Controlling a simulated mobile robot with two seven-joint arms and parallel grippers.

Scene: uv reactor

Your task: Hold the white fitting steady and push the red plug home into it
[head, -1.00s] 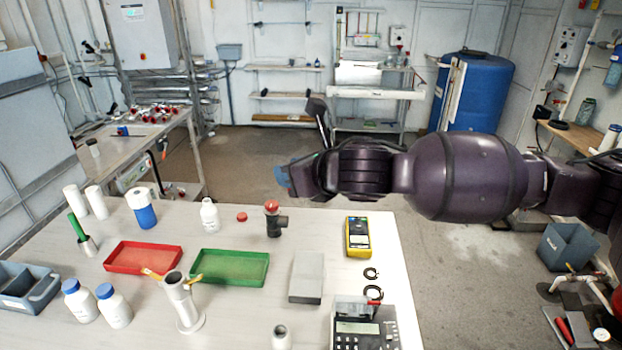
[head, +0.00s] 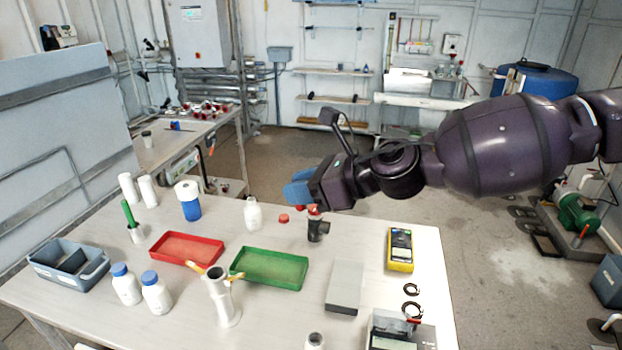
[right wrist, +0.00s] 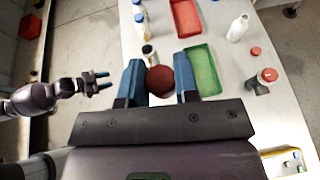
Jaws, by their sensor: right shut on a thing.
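The white fitting (head: 224,299) stands upright on the table, an open tube with a flared base and two yellow-orange wings near its top. In the right wrist view it seems to be the pale shape (right wrist: 149,53) behind the fingers, partly hidden. My right gripper (head: 297,192) is above the far side of the table, well apart from the fitting. It is shut on the round red plug (right wrist: 160,80), which sits between its two blue fingers. My left gripper (right wrist: 101,82) shows at the left of the right wrist view, open and empty, off the table edge.
A red tray (head: 187,248) and a green tray (head: 268,268) lie beyond the fitting. A black fitting with a red cap (head: 316,230) stands below my right gripper. A grey block (head: 344,287) and a yellow meter (head: 400,250) lie to the right.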

